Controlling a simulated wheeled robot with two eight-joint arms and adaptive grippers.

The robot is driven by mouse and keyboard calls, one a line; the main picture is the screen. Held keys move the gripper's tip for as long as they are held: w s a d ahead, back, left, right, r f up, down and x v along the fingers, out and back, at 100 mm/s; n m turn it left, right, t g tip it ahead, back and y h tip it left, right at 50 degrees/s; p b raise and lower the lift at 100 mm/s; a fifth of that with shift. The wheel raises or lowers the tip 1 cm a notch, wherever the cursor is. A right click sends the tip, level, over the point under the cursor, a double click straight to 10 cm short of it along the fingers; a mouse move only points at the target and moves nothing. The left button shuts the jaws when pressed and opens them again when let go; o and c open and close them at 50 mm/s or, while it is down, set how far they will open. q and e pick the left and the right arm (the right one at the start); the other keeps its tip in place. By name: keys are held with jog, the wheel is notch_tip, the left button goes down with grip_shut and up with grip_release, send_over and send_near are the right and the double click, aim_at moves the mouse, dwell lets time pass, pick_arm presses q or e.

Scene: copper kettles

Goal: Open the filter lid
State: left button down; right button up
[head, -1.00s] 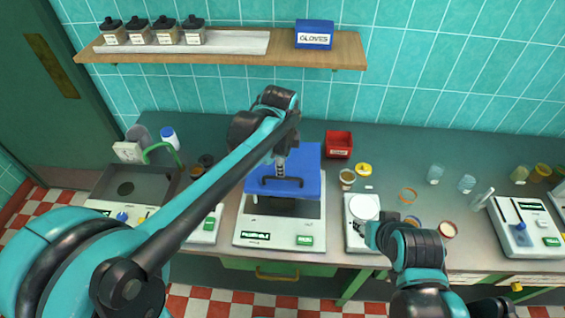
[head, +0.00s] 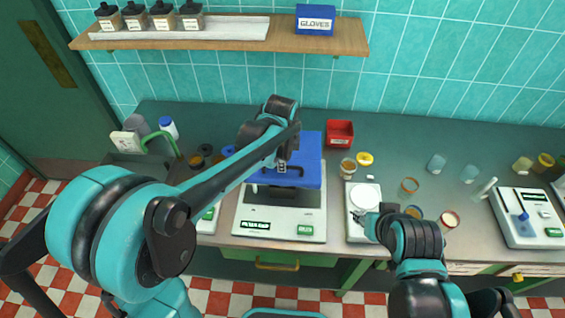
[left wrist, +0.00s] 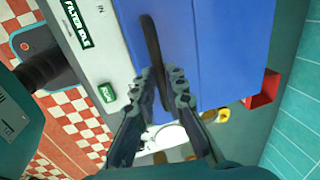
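The filter box (head: 280,228) is a white unit with a green label, at mid-bench in the head view. Its blue lid (head: 311,150) has a black bar handle (head: 294,184) and a dark strip shows below the lid's front edge. I cannot tell whether the lid is slightly raised. My left gripper (head: 281,167) is at the handle. In the left wrist view its two fingers (left wrist: 164,82) stand apart on either side of one end of the handle (left wrist: 151,45); contact is unclear. My right gripper (head: 366,217) is low beside the white scale, its fingers too small to judge.
The white scale (head: 352,233) with a round pan stands right of the filter box. A red bin (head: 340,133) and several small jars are behind and to the right. A shelf (head: 340,46) with a gloves box (head: 315,20) runs above.

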pick_arm(q)
jog(key=shift+w+r, duration=0.2)
jog(key=shift+r, duration=0.2)
jog(key=w+r+g+p, duration=0.1)
jog(key=w+r+p, duration=0.5)
jog(key=w+r, duration=0.2)
jog(key=shift+w+r, duration=0.25)
jog(key=shift+w, duration=0.25)
